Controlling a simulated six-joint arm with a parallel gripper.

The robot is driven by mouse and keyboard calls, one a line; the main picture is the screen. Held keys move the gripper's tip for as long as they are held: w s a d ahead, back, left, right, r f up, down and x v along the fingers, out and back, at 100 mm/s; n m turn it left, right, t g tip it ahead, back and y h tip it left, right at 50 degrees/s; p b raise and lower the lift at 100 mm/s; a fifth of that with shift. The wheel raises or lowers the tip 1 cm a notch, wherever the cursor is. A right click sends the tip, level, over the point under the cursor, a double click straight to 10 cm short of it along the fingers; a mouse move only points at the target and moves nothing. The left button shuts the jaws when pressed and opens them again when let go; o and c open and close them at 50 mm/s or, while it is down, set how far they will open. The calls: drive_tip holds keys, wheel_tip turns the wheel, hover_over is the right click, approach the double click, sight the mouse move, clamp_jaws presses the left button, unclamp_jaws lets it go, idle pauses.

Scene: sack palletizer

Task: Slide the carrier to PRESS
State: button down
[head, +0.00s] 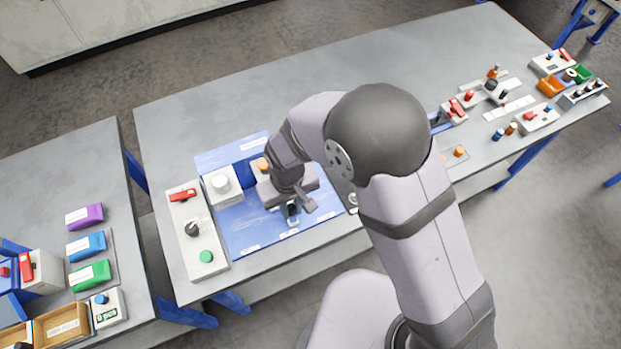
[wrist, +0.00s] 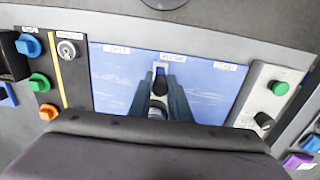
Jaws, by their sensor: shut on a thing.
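My gripper (wrist: 160,90) is shut on the carrier (wrist: 160,71); only a small dark-and-blue part of it shows between the fingers in the wrist view. The carrier is over the blue board (wrist: 112,88), close to the middle of three white labels (wrist: 172,58). Another label (wrist: 117,49) is to its left and one (wrist: 226,66) to its right; the lettering is too small to read surely. In the head view my gripper (head: 292,210) is low over the board (head: 245,225), near its front edge, and mostly hides the carrier.
A control panel (head: 205,255) with a red switch, black knob and green button (head: 206,257) borders the board. Other fixtures (head: 468,98) occupy the far right. Bare board lies on both sides of my gripper.

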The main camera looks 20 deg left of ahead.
drive_tip(key=shift+s+a, duration=4.7)
drive_tip(key=c, duration=1.5)
unclamp_jaws()
drive_tip(key=shift+r+p, duration=0.2)
drive_tip(key=shift+p, duration=0.1)
drive_tip(key=shift+r+p, duration=1.6)
drive_tip(key=shift+r, duration=0.45)
drive_tip(key=shift+r, duration=0.15)
drive_tip(key=shift+r+p, duration=1.4)
drive_tip(key=shift+r, duration=0.25)
